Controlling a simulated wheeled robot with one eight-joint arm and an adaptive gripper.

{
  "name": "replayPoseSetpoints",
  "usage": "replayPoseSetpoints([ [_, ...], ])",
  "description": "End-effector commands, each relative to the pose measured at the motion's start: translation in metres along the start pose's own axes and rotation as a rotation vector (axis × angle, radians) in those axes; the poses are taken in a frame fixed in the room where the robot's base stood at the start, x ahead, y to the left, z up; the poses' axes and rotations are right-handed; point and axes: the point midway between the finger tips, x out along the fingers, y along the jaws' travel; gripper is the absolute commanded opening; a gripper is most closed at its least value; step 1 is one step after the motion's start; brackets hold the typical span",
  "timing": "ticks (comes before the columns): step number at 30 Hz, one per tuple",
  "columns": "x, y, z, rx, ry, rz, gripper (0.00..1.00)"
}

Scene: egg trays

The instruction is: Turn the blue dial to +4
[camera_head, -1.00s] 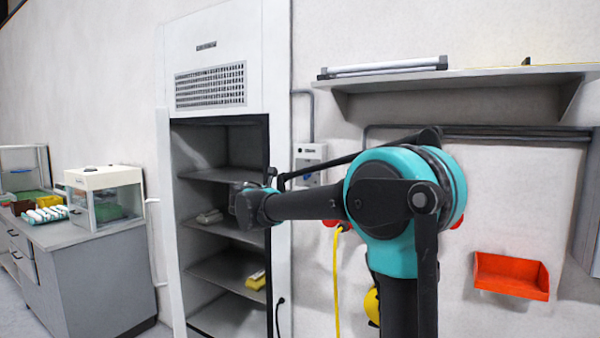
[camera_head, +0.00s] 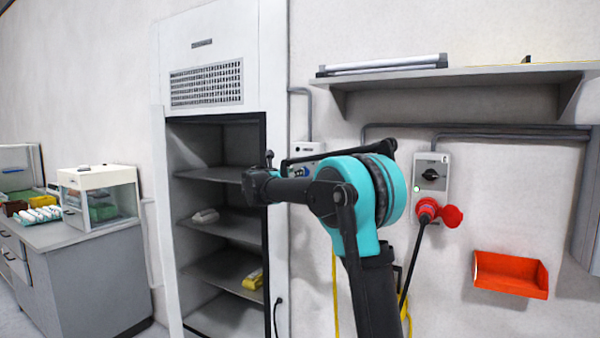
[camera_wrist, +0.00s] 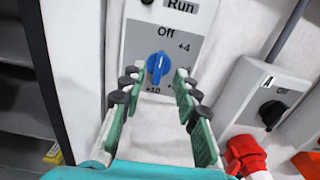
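The blue dial (camera_wrist: 159,67) sits on a grey panel (camera_wrist: 138,45) in the wrist view. Its grip bar stands close to vertical; I cannot tell its exact setting. "Off" is printed above it, "+4" at upper right, and another number at lower left, partly hard to read. My gripper (camera_wrist: 158,80) is open, with one finger on each side of the dial in the picture. I cannot tell whether either finger touches it. In the head view my gripper (camera_head: 262,182) is in front of the cabinet's right edge, and my arm covers part of the control box (camera_head: 304,148).
A switch box (camera_head: 431,172) with a black knob and red plug (camera_head: 428,209) is to the right, also in the wrist view (camera_wrist: 265,98). A shelved cabinet (camera_head: 278,235) stands left. An orange bin (camera_head: 511,287) and wall shelf (camera_head: 470,78) are at right.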

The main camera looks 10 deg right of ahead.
Motion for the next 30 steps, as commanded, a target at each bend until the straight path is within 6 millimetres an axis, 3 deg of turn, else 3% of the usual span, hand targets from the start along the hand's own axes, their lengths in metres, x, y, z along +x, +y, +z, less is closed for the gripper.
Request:
replayPoseSetpoints([
  [3, 0.021, -0.001, 0.0, 0.0, 0.0, -0.002, 0.31],
  [9, 0.042, 0.0, 0.0, 0.0, 0.0, -0.001, 0.31],
  [20, 0.047, 0.0, 0.0, 0.0, 0.0, 0.0, 0.31],
  [28, 0.047, 0.0, 0.0, 0.001, 0.0, 0.0, 0.01],
  [30, 0.047, 0.0, 0.0, 0.0, 0.0, 0.0, 0.0],
])
